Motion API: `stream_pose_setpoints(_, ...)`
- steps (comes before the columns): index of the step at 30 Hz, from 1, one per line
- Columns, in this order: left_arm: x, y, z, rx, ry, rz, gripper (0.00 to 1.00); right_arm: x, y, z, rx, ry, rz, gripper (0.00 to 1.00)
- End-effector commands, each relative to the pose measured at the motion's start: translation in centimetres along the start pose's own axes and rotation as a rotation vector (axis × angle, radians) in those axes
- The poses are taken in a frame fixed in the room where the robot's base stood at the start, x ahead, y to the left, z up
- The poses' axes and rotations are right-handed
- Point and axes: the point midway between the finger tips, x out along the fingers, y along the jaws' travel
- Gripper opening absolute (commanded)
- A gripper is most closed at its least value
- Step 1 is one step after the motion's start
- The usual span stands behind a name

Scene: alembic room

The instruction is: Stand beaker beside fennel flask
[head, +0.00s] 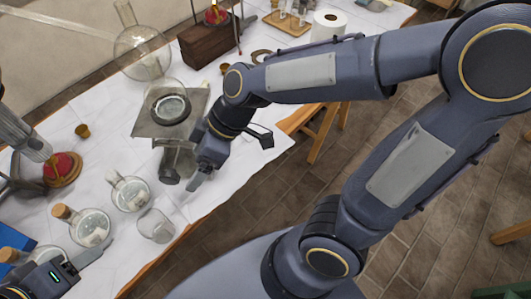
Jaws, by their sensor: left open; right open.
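A small clear glass beaker (155,226) stands upright near the front edge of the white-covered table, in the lower left of the head view. Two round flasks stand close to it: a flask (130,194) behind it, and a corked flask (91,228) to its left with pale contents. No label is readable, so I cannot tell which is the fennel flask. My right gripper (228,164) is open and empty, behind and right of the beaker, by the table's edge. My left gripper (84,268) is at the lower left corner, open, partly cut off, in front of the corked flask.
A grey stand with a glass dish (172,107) is behind my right gripper. A large round flask (143,55), a wooden block (207,42) and a paper roll (328,25) stand farther back. A red-domed object (62,168) and a small cork (82,131) are at left.

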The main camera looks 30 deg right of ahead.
Motion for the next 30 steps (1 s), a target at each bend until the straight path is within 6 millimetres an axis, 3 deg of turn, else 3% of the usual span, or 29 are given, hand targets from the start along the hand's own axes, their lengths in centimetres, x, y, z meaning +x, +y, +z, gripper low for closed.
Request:
stream_pose_setpoints(1, 0.0, 0.0, 0.0, 0.0, 0.0, 0.0, 0.57, -2.6, 0.2, 1.5, 0.122, 0.038, 0.045, 0.84)
stream_pose_setpoints(6, 0.0, 0.0, 0.0, 0.0, 0.0, 0.0, 0.57, -8.1, -0.3, 7.0, 0.54, 0.119, 0.203, 0.84)
stream_pose_setpoints(12, 0.0, 0.0, 0.0, 0.0, 0.0, 0.0, 0.57, -10.7, -1.4, 11.8, 0.889, 0.193, 0.368, 0.84)
stream_pose_setpoints(18, 0.0, 0.0, 0.0, 0.0, 0.0, 0.0, 0.57, -11.2, -1.7, 13.2, 1.003, 0.219, 0.425, 0.84)
stream_pose_setpoints(30, 0.0, 0.0, 0.0, 0.0, 0.0, 0.0, 0.57, -11.2, -1.7, 13.2, 1.002, 0.22, 0.422, 0.84)
